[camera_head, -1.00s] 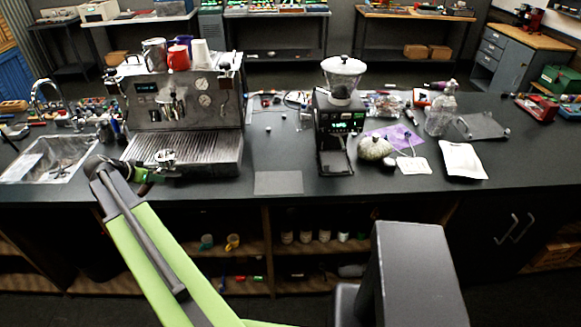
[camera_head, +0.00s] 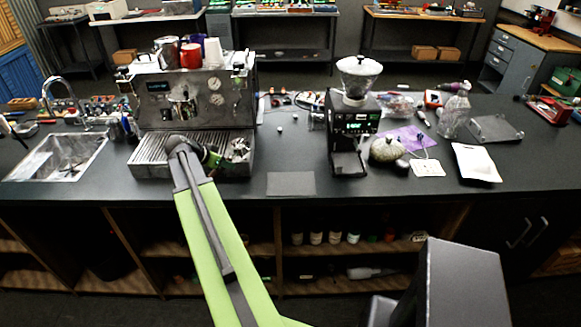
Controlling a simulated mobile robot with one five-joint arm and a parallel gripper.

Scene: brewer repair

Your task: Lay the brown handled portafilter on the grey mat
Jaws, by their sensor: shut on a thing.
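The grey mat (camera_head: 291,183) lies flat and bare on the dark counter, near its front edge, between the espresso machine and the grinder. My gripper (camera_head: 214,157), with green parts, is in front of the espresso machine, over the right part of its drip tray. It is shut on the portafilter (camera_head: 238,150), whose metal head shows to the right of the gripper.
The espresso machine (camera_head: 197,100) with cups on top stands behind my gripper, its drip tray (camera_head: 150,158) below. The grinder (camera_head: 350,125) stands just right of the mat. A sink (camera_head: 60,157) is at the left. The counter around the mat is clear.

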